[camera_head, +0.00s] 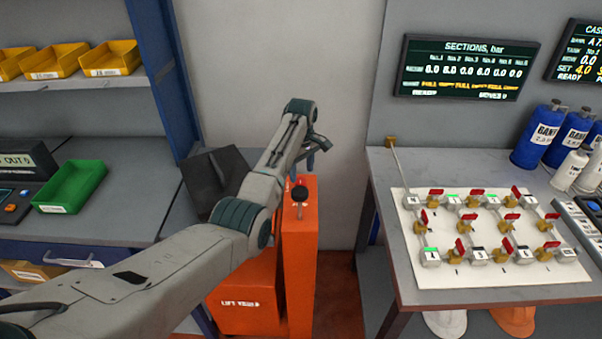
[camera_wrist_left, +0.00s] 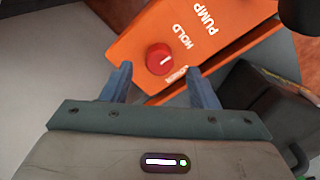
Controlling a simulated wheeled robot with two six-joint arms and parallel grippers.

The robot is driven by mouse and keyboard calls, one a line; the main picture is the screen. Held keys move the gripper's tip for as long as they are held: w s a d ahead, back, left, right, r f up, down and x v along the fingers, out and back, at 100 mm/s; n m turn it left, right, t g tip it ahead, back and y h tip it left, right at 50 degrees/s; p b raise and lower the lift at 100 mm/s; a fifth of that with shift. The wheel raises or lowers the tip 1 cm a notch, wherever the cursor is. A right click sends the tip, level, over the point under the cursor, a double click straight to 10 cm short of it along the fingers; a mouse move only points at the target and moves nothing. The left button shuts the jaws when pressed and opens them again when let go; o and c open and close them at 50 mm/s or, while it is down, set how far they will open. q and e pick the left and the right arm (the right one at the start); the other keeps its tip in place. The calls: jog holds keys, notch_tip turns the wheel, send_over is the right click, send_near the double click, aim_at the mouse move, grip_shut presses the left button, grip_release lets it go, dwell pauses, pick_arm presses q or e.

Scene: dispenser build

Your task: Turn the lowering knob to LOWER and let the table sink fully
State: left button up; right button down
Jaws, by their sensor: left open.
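In the left wrist view, the red round knob (camera_wrist_left: 159,58) sits on an orange panel (camera_wrist_left: 140,42) with a white pointer line on its face. The panel reads HOLD and PUMP; another label near the right finger is partly covered. My left gripper (camera_wrist_left: 160,72) is open, its two blue fingers on either side of the knob in the picture; I cannot tell whether they touch it. In the head view, my left gripper (camera_head: 317,155) is over the top of the orange lift column (camera_head: 302,245). The red knob is not clearly visible there. My right gripper is not in view.
A dark angular object (camera_head: 200,180) is behind my arm. A grey bench (camera_head: 400,270) with a valve board is to the right; a shelf bench (camera_head: 130,210) is to the left.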

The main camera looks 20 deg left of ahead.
aim_at(301, 180)
pick_arm(q)
jog(key=f, duration=0.3)
jog(key=shift+w+a+f, duration=0.1)
jog(key=shift+a+f, duration=0.1)
jog(key=shift+f, duration=0.2)
jog(key=c, duration=1)
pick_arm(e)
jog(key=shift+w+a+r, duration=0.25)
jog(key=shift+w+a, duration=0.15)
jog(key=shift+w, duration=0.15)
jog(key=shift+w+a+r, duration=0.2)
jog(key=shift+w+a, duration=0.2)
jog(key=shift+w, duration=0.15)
